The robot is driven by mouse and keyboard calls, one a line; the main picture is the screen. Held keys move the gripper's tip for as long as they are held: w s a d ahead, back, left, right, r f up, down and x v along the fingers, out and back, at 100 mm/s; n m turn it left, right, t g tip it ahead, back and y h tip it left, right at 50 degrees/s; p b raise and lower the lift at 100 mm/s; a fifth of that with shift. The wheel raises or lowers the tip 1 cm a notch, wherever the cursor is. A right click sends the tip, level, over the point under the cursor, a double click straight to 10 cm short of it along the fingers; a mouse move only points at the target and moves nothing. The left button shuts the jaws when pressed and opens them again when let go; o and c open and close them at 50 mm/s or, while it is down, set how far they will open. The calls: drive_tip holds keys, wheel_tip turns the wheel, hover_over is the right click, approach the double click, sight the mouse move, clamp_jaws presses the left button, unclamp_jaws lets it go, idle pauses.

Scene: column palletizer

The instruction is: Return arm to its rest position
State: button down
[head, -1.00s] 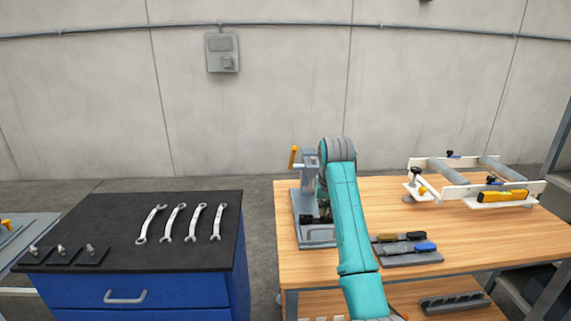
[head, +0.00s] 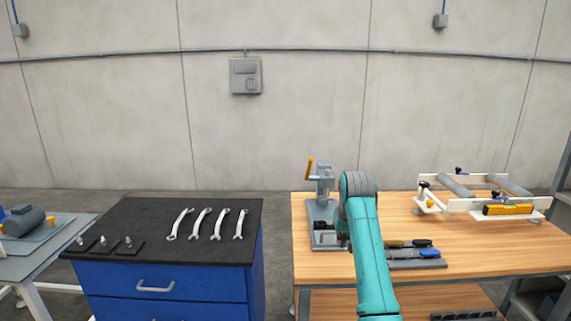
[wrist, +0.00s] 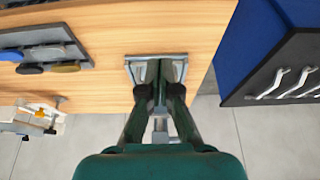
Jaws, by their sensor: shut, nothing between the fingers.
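My teal arm (head: 368,245) reaches over the wooden workbench (head: 450,235) in the head view, its grey-capped joint beside a small grey press-like fixture (head: 323,210) with an orange-handled lever. The arm hides my gripper there. In the wrist view my gripper (wrist: 158,74) points down with its dark fingers together and nothing seen between them. The fixture's grey base (wrist: 132,62) shows beyond the fingertips, partly hidden by them. I cannot tell from these views whether the fingers touch it.
A tool holder (head: 418,264) with dark and blue-handled tools lies right of my arm. A white frame with rollers (head: 480,205) stands at the bench's back right. Left, across a gap, a blue cabinet (head: 165,283) carries several wrenches (head: 205,224). A motor (head: 27,222) sits far left.

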drive_tip(key=s+f+t, duration=0.1)
drive_tip(key=s+f, duration=0.4)
drive_tip(key=f, duration=0.7)
drive_tip(key=s+f+t, duration=0.1)
drive_tip(key=s+f, duration=0.3)
drive_tip(key=f, duration=0.7)
drive_tip(key=s+d+f+t, duration=0.1)
drive_tip(key=s+f+t, duration=0.1)
drive_tip(key=s+f, duration=0.6)
drive_tip(key=s+f+t, duration=0.1)
drive_tip(key=s+f, duration=0.4)
drive_tip(key=s, duration=0.7)
drive_tip(key=s+r+t, duration=0.3)
drive_tip(key=s, duration=1.9)
drive_tip(key=s+r+t, duration=0.2)
drive_tip(key=s+r, duration=1.5)
drive_tip(key=r, duration=0.1)
drive_tip(key=shift+s+d+r+t, duration=0.3)
drive_tip(key=shift+d+r, duration=0.1)
drive_tip(key=shift+d, duration=0.05)
